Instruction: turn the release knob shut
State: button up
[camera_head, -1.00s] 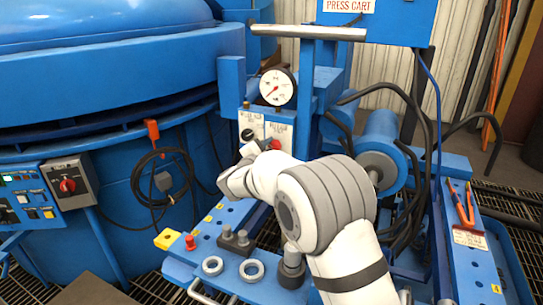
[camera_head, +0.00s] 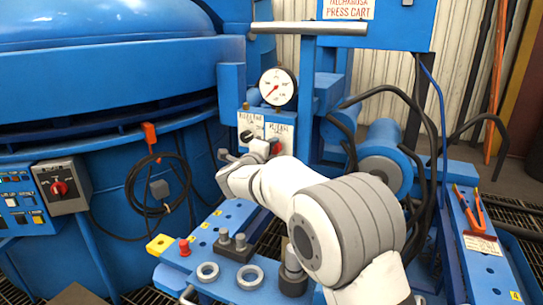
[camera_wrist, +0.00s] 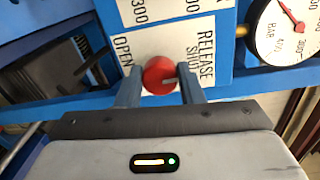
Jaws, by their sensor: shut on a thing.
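The red round release knob (camera_wrist: 159,75) is on a white plate (camera_wrist: 208,45) with OPEN printed to its left and RELEASE SHUT to its right in the wrist view. A pale mark on the knob lies toward the SHUT side. My gripper (camera_wrist: 161,80) is shut on the knob, one grey finger on each side of it. In the head view the knob (camera_head: 277,146) shows as a small red spot below the gauge, partly hidden by my arm.
A pressure gauge (camera_head: 278,87) is above the knob plates. A black knob (camera_head: 247,136) is beside the red one. The blue bench (camera_head: 215,228) below carries grey rings (camera_head: 250,270) and a red button (camera_head: 184,246). Black hoses (camera_head: 405,95) loop at the right.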

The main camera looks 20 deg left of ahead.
jog(key=shift+f+m, duration=0.1)
jog(key=shift+m, duration=0.2)
dwell(0.4)
jog(key=o, duration=1)
jog(key=s+p, duration=0.2)
jog(key=s, duration=0.5)
jog(key=shift+s+a+r, duration=0.2)
jog(key=shift+s+a, duration=0.1)
jog(key=shift+s, duration=0.1)
